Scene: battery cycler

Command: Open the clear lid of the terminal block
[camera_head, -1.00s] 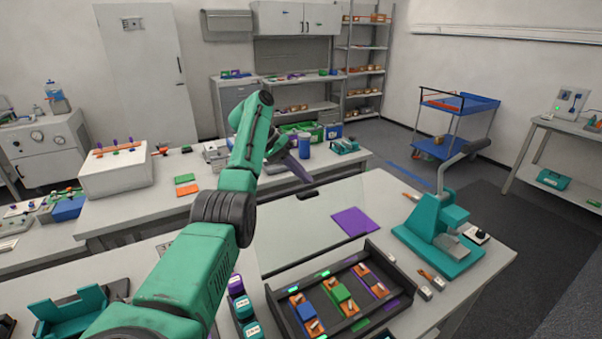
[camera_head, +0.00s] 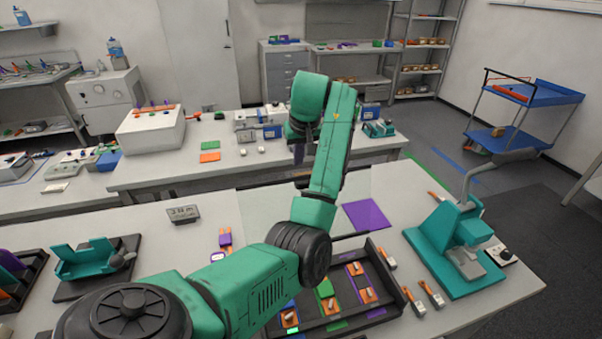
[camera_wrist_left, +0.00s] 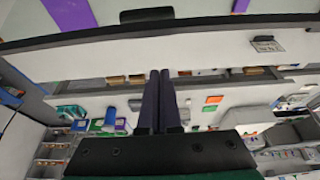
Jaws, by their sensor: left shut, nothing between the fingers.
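The terminal block is a black tray (camera_head: 394,284) with coloured modules, at the bottom middle of the head view. My left arm hides its left part. Its clear lid (camera_head: 262,206) appears raised, as a faint see-through panel behind the tray; my arm crosses in front of part of it. My left gripper (camera_head: 299,152) points down by the lid's far upper side, its fingers dark and partly hidden by the wrist. In the left wrist view its fingers (camera_wrist_left: 159,95) are together and empty. Contact with the lid cannot be told. My right gripper is not in view.
A teal press (camera_head: 440,240) stands right of the tray. Loose orange-and-grey parts (camera_head: 424,297) lie between them. A purple sheet (camera_head: 366,215) lies behind the tray. A teal fixture (camera_head: 85,262) is at the left. A second bench (camera_head: 230,165) stands behind.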

